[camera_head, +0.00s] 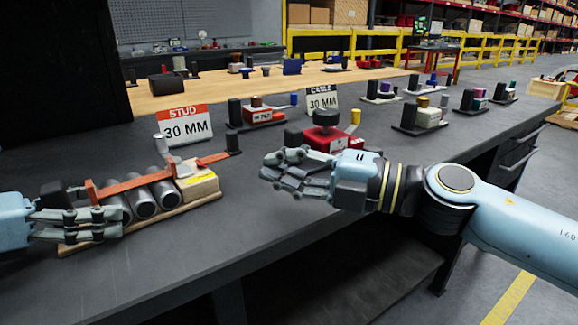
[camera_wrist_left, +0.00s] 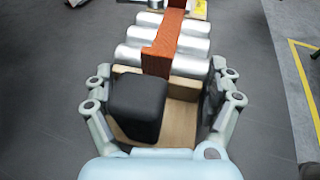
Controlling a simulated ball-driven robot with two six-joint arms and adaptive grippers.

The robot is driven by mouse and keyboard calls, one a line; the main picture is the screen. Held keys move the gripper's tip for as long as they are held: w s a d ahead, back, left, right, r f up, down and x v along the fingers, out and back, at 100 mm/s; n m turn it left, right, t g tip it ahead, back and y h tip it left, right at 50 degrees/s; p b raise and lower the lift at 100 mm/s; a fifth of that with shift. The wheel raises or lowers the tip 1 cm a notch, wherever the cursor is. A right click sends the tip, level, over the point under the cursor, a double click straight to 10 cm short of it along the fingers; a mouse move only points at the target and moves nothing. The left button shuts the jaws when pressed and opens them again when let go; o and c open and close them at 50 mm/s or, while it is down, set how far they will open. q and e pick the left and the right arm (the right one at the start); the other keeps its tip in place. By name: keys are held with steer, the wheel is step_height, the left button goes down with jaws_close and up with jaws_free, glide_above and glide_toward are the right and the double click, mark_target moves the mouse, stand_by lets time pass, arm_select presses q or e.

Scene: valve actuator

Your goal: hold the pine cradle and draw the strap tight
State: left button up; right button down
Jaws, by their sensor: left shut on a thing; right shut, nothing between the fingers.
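The pine cradle (camera_head: 210,196) lies on the dark bench at left, with several grey cylinders (camera_head: 144,202) on it. The orange-red strap (camera_head: 135,184) runs over the cylinders, its far end near a black post (camera_head: 233,143). My left gripper (camera_head: 108,222) is shut on the near end of the pine cradle. In the left wrist view, the left gripper's fingers (camera_wrist_left: 160,100) sit on either side of the cradle end, with a black block (camera_wrist_left: 138,108) between them; the strap (camera_wrist_left: 164,48) runs away over the cylinders. My right gripper (camera_head: 270,172) is shut and empty, right of the cradle and apart from the strap.
A "STUD 30 MM" sign (camera_head: 186,126) stands behind the cradle. A red unit with a black knob (camera_head: 325,134) stands just behind my right gripper. Several small fixtures and a "CABLE 30 MM" sign (camera_head: 322,99) stand further back. The bench in front of the cradle is clear.

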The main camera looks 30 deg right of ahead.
stand_by(0.3)
arm_select(q)
steer(key=o, duration=0.6)
